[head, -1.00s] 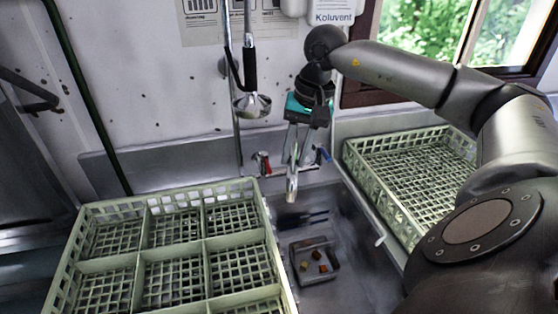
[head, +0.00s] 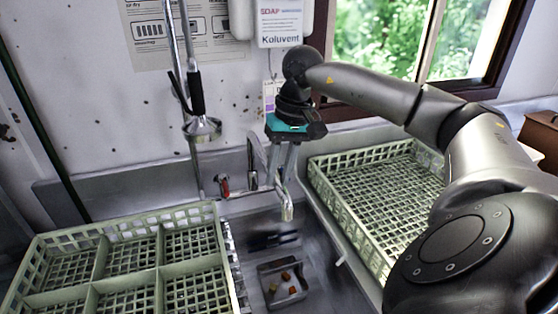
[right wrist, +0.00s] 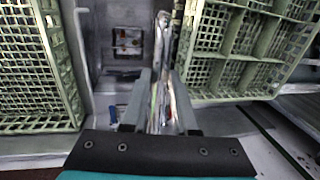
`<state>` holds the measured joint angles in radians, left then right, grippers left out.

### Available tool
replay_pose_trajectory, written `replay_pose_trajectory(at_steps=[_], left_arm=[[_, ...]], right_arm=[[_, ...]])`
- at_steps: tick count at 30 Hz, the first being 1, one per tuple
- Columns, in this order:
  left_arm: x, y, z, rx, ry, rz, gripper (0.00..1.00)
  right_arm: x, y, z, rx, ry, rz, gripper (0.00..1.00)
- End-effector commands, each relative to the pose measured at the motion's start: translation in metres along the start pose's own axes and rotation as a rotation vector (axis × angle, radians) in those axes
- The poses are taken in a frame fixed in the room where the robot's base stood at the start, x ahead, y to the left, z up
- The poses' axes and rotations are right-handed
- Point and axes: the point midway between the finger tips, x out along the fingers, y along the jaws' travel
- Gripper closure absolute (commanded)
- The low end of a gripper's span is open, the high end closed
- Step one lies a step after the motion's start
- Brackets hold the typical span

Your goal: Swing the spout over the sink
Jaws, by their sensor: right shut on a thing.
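The metal spout (head: 287,211) belongs to the faucet at the back wall, and its tip hangs above the sink (head: 322,262). My right gripper (head: 281,178) comes down from above and is shut on the spout. In the right wrist view the shiny spout (right wrist: 163,60) runs between the two fingers (right wrist: 160,78). The red faucet handle (head: 224,185) is left of the spout. The fingers partly cover the spout. My left gripper is not in view.
A compartmented green rack (head: 100,240) stands left of the sink, and another green rack (head: 335,205) stands right. A sprayer head (head: 202,128) hangs left of my right gripper. A small tray (head: 262,272) with food bits lies in the sink.

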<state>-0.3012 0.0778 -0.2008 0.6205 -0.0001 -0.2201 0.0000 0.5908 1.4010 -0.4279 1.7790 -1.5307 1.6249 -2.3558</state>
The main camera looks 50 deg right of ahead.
Motion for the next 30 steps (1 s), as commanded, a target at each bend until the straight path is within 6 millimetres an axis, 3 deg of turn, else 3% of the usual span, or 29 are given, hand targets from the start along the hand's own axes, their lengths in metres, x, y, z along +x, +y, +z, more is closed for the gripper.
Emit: replay_pose_trajectory(at_steps=[3,4,11,22,30], left_arm=[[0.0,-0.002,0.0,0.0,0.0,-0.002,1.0],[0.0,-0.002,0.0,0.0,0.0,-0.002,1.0],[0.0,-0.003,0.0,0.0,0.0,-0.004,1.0],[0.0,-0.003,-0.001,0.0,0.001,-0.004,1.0],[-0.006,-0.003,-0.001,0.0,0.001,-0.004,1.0]], right_arm=[[-0.002,0.003,-0.001,0.002,0.006,0.01,1.0],[-0.002,0.003,-0.001,0.002,0.006,0.01,0.7],[-0.002,0.003,-0.001,0.003,0.005,0.008,0.44],[-0.009,0.001,-0.001,0.002,0.004,0.004,0.43],[-0.062,0.0,-0.002,0.002,0.009,0.0,0.43]])
